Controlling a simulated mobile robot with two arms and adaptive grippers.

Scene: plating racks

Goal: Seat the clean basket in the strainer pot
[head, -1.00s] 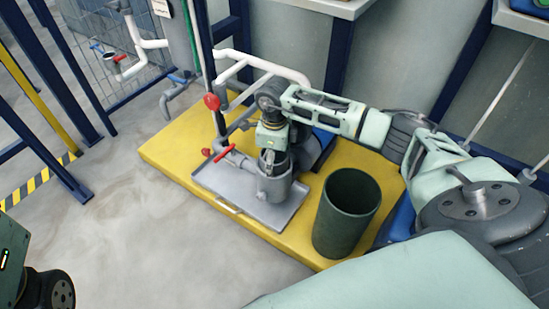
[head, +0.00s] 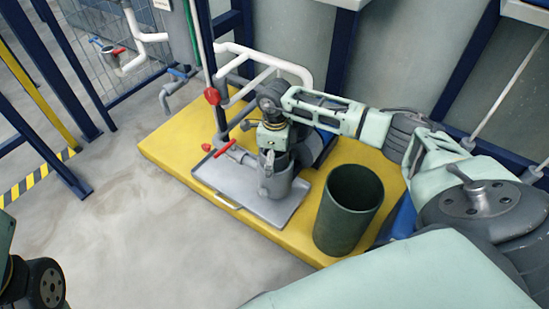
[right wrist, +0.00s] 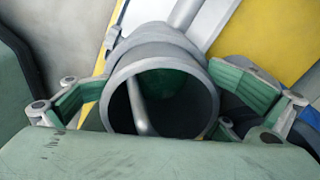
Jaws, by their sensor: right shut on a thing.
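The grey strainer pot (head: 277,190) stands upright on a grey tray (head: 222,184) on a yellow platform. My right gripper (head: 270,158) is directly above and at the pot's mouth. In the right wrist view, my right gripper's green-padded fingers (right wrist: 163,95) are on both sides of a grey open-topped cylinder that I take to be the clean basket (right wrist: 213,115). A grey bar crosses its dark inside. A wider grey collar, apparently the pot, shows behind it. How deep the basket sits is hidden. My left gripper does not show; only a piece of that arm is at lower left.
A dark green open bin (head: 347,213) stands on the yellow platform (head: 165,150), right of the tray. White pipes (head: 270,62) and red valve handles (head: 225,149) are behind and left of the pot. Blue posts rise behind. The floor at front left is clear.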

